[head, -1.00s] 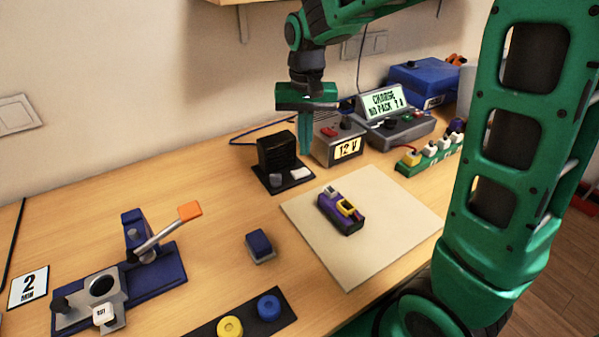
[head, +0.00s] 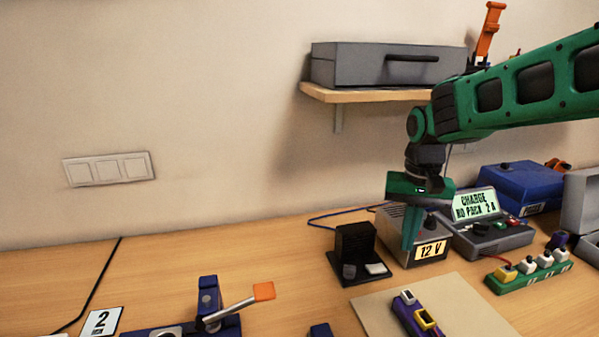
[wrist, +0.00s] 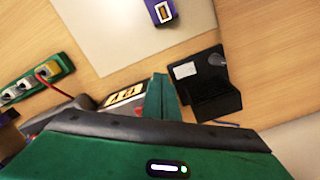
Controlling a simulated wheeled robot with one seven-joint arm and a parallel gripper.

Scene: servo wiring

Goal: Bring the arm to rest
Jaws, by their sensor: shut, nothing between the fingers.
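My gripper (head: 410,245) is green, points down and hangs in front of the 12 V box (head: 432,247). Its fingers are together with nothing between them. In the wrist view the closed fingers (wrist: 160,97) show between the 12 V box and a black stand (wrist: 208,85). The black stand (head: 355,247) is just left of my gripper in the head view. A purple block with a yellow part (head: 418,318) lies on the pale mat (head: 465,305), partly cut off below. It also shows at the top of the wrist view (wrist: 162,12).
A grey case (head: 385,65) sits on a wall shelf (head: 375,95) behind my arm. A charger (head: 485,235), a blue box (head: 520,188) and a green strip (head: 530,272) stand right. A blue lever fixture (head: 210,305) stands left. The back-left bench is clear.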

